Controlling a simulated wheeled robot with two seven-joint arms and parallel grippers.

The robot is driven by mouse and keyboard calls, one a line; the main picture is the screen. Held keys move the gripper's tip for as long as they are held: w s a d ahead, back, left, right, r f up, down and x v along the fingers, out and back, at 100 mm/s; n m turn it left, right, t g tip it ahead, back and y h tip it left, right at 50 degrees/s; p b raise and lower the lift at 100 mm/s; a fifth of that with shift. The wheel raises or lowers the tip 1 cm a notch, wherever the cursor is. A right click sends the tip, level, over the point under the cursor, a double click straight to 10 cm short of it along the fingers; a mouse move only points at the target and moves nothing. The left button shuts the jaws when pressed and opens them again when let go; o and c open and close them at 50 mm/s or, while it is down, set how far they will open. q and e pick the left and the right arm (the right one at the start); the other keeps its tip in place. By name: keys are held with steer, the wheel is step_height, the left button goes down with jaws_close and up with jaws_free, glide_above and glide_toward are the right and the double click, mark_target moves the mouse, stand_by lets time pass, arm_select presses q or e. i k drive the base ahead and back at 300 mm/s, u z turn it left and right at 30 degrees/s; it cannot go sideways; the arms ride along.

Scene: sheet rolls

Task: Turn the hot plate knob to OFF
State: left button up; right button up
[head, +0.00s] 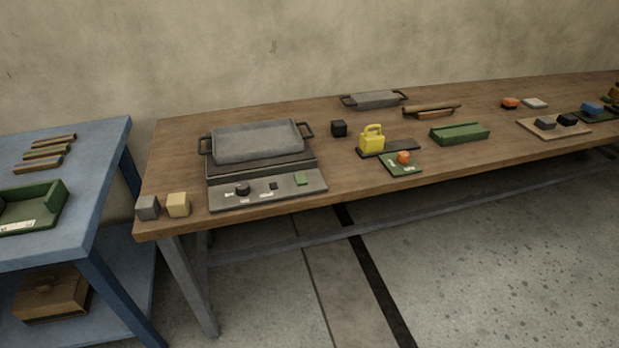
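The hot plate (312,182) stands at the left end of the brown wooden table, with a grey two-handled pan (258,141) on top. Its sloped front panel carries a round black knob (242,189), a small dark square piece (273,186) and a green square piece (301,180). Small white labels lie around the knob, but their text is too small to read, so I cannot tell which setting the knob points to. Neither of my grippers is in the head view.
A grey cube (148,207) and a beige cube (178,204) sit left of the hot plate. A black cube (339,128), a yellow padlock-like block (371,139) and a green tray (460,134) stand to the right. A blue table (95,180) is at the left, with floor between.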

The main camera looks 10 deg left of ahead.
mark_target(242, 188)
steer(key=z, duration=0.55)
steer(key=i, duration=1.15)
steer(key=u, duration=1.45)
